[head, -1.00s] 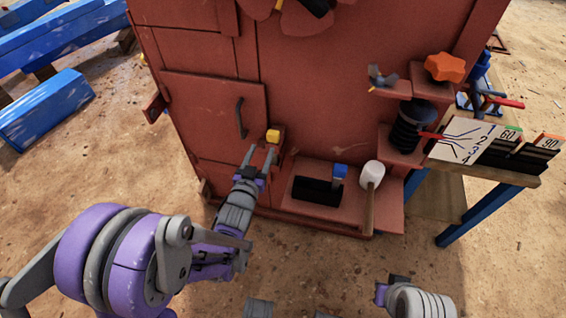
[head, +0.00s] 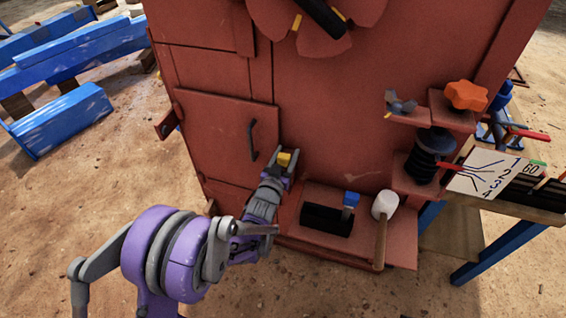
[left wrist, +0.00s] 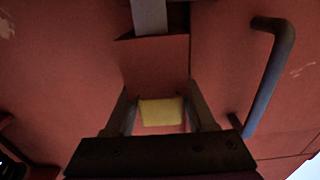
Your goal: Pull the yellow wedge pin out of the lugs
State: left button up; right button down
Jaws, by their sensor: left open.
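The yellow wedge pin (head: 284,159) shows as a small yellow block at the lugs, low on the red crusher's front, right of the door handle. My left gripper (head: 283,166) is at the pin, with its fingers around it. In the left wrist view the pin's yellow head (left wrist: 162,112) lies between the two open fingers (left wrist: 162,118), with a small gap to each side. The lugs are mostly hidden behind the gripper and the pin. My right gripper is out of view.
A dark door handle (head: 252,140) stands close to the left gripper. To the right are a shelf with a black block (head: 326,220), a white-headed mallet (head: 385,205) and an orange knob (head: 466,95). A side table holds a numbered board (head: 488,172).

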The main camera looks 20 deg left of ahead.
pick_arm(q)
jog(key=shift+w, duration=0.2)
jog(key=shift+c, duration=0.2)
grip_shut()
jog(key=shift+r, duration=0.1)
jog(key=shift+r+p, duration=2.65)
jog(key=shift+r, duration=1.55)
jog(key=shift+r+p, duration=2.5)
jog(key=shift+r, duration=1.5)
jog(key=s+r, duration=0.1)
jog(key=s, duration=1.1)
jog(key=shift+a, duration=0.2)
